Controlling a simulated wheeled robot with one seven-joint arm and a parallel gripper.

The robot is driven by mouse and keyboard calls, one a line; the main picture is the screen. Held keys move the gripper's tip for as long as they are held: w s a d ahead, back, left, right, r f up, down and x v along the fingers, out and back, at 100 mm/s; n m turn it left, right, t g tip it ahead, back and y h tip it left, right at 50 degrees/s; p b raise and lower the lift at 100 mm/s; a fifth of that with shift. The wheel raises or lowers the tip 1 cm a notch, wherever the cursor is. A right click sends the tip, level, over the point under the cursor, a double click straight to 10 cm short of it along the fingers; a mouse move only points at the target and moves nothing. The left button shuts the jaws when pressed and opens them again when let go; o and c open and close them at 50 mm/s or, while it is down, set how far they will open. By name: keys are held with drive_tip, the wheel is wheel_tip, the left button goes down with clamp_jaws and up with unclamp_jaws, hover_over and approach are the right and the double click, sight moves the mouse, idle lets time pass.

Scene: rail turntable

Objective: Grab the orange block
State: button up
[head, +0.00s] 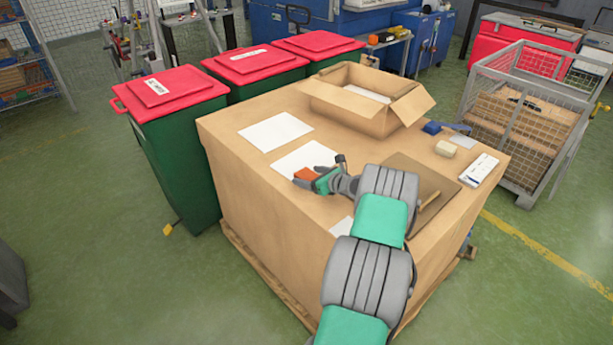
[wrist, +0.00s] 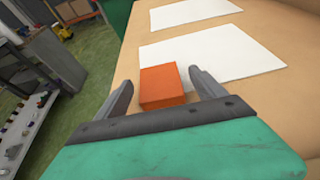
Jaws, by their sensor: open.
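The orange block (wrist: 161,86) lies on the tan box top (wrist: 285,105), close to the near edge of a white sheet. In the wrist view it shows between the two fingers of my gripper (wrist: 163,88). The fingers are spread, with a gap on each side of the block. In the head view my gripper (head: 304,181) is low over the box top, and the orange block (head: 304,174) shows at the fingers, partly hidden by them. I cannot tell whether a finger touches it.
White sheets (head: 275,131) lie on the box top. An open cardboard carton (head: 345,105) stands at the back. A blue block (head: 432,128), a beige block (head: 446,148) and a white item (head: 479,170) lie at right. Red-lidded green bins (head: 180,150) stand along the left side.

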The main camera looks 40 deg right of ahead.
drive_tip(key=shift+x, duration=0.9)
drive_tip(key=c, duration=1.5)
